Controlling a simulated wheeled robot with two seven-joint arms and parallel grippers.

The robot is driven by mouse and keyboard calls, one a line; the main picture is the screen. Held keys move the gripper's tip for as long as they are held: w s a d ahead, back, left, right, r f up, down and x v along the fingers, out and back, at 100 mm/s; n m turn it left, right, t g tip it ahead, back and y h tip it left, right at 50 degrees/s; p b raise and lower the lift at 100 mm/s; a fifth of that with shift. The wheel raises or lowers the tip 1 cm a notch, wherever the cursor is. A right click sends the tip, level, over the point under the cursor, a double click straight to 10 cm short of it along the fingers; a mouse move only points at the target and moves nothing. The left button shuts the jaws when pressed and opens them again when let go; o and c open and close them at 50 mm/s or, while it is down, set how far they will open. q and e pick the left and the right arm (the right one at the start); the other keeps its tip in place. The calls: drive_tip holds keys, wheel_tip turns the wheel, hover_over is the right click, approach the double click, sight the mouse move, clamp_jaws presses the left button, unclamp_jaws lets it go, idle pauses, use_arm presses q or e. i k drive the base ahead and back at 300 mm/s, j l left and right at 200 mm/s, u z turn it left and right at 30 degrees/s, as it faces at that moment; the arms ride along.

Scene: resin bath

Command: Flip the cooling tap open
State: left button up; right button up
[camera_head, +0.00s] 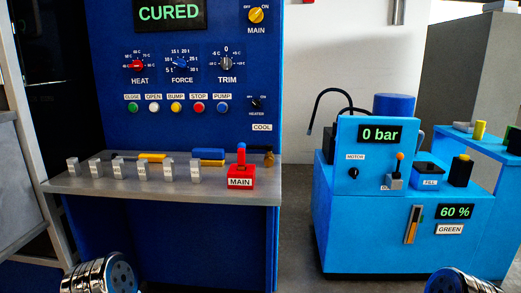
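A small brass tap (268,158) sits at the right end of the grey shelf, below the COOL label (262,127) on the blue panel. It is small and partly dark, so I cannot tell whether its handle is open or shut. A silver, round part of my arm shows at the bottom left edge and another at the bottom right edge. Both are well below and apart from the tap. No gripper fingers show in this view.
A red MAIN block with a blue-topped lever (240,168) stands just left of the tap. A light-blue machine (370,235) reading 0 bar stands to the right, across a floor gap. The panel display (170,13) reads CURED.

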sight(268, 148)
drive_tip(key=i+l, duration=0.1)
drive_tip(key=l, duration=0.3)
drive_tip(key=i+l, duration=0.15)
drive_tip(key=l, duration=0.25)
drive_tip(key=i+l+u, duration=0.1)
drive_tip(key=l, duration=0.35)
drive_tip(key=i+l, duration=0.15)
drive_tip(key=l, duration=0.25)
drive_tip(key=i+l, duration=0.1)
drive_tip(key=l, duration=0.3)
